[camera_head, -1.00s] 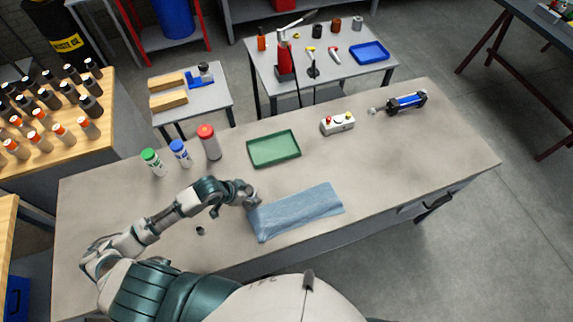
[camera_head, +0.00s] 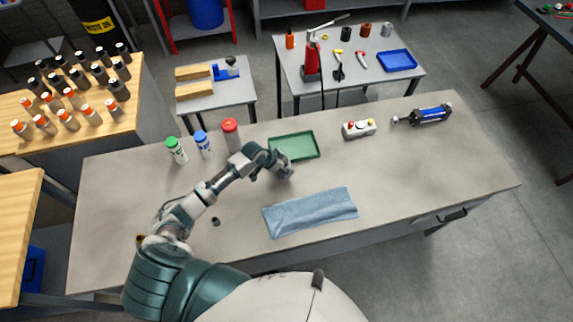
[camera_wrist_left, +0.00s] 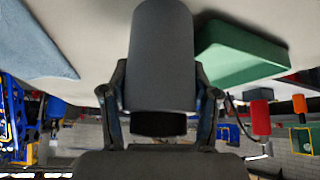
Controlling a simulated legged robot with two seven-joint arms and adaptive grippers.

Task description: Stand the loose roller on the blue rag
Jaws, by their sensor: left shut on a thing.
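My left gripper (camera_head: 284,173) is over the bench between the green tray and the blue rag, nearer the tray. In the left wrist view, my left gripper (camera_wrist_left: 161,100) is shut on a dark grey cylinder, the roller (camera_wrist_left: 162,45), with a finger on each side. In the head view the hand largely hides the roller, so its height above the bench is unclear. The blue rag (camera_head: 310,212) lies flat near the bench's front edge, with nothing on it. It also shows at the left of the wrist view (camera_wrist_left: 35,45). My right gripper is out of view.
The green tray (camera_head: 308,155) lies just beyond the hand. Green-, blue- and red-capped bottles (camera_head: 231,135) stand to its left. A small dark round part (camera_head: 215,222) sits left of the rag. A button box (camera_head: 358,129) and a blue cylinder device (camera_head: 430,115) are at right.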

